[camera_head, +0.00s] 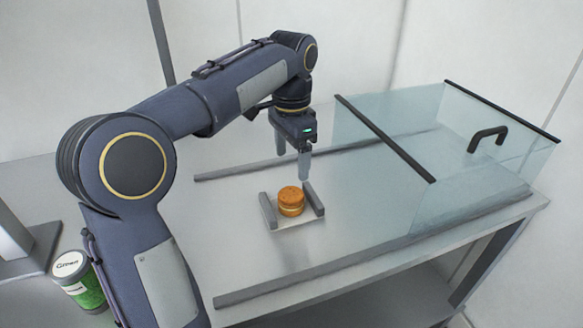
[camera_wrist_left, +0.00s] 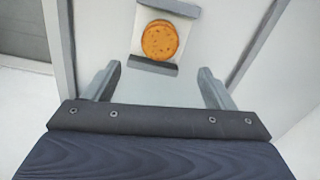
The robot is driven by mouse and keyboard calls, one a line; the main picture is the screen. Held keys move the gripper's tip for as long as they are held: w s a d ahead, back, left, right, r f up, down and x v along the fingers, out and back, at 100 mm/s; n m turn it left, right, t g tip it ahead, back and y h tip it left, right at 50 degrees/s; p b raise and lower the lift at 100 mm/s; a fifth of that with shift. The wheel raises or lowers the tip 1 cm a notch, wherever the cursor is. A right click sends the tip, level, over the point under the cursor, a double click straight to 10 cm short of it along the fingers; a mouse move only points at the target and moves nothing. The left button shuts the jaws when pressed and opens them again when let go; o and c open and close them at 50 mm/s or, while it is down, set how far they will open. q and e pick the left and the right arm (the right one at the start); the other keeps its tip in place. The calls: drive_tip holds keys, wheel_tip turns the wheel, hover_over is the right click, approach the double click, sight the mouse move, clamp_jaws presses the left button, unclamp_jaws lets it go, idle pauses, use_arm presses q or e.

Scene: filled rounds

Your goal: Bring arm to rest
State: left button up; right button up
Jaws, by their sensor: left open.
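My left gripper (camera_head: 304,165) hangs over the table, pointing down, just behind the small tray. In the left wrist view its two fingers (camera_wrist_left: 158,80) stand wide apart with nothing between them. A round orange-brown filled biscuit (camera_head: 291,201) sits in a small tray (camera_head: 273,222) with two grey side walls. The biscuit (camera_wrist_left: 160,40) also shows in the left wrist view, beyond the fingertips and apart from them. My right gripper is not in view.
A glass case (camera_head: 385,135) with a dark handle (camera_head: 487,138) covers the right part of the table. Grey rails (camera_head: 350,264) run along the table's front and back. A can with a green label (camera_head: 84,285) stands at the lower left.

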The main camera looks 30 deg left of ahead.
use_arm(q)
drive_tip(key=shift+r, duration=0.3)
drive_tip(key=s+d+f+n+t+h+p, duration=0.1)
drive_tip(key=s+d+f+n+t, duration=0.1)
drive_tip(key=s, duration=0.5)
drive_tip(key=s+d+f+n+t+h+p, duration=0.1)
drive_tip(key=s+d+f+n+p, duration=0.1)
drive_tip(key=s, duration=0.5)
drive_tip(key=s+d+f+n+t+h+p, duration=0.1)
drive_tip(key=s+d+f+n+t+p, duration=0.1)
drive_tip(key=s, duration=0.6)
drive_tip(key=shift+d+f+n+t+h, duration=0.3)
drive_tip(key=shift+d+f+n+h, duration=0.2)
drive_tip(key=shift+n, duration=0.3)
drive_tip(key=shift+s+d+f, duration=0.1)
drive_tip(key=shift+s+f, duration=0.05)
drive_tip(key=shift+f, duration=0.2)
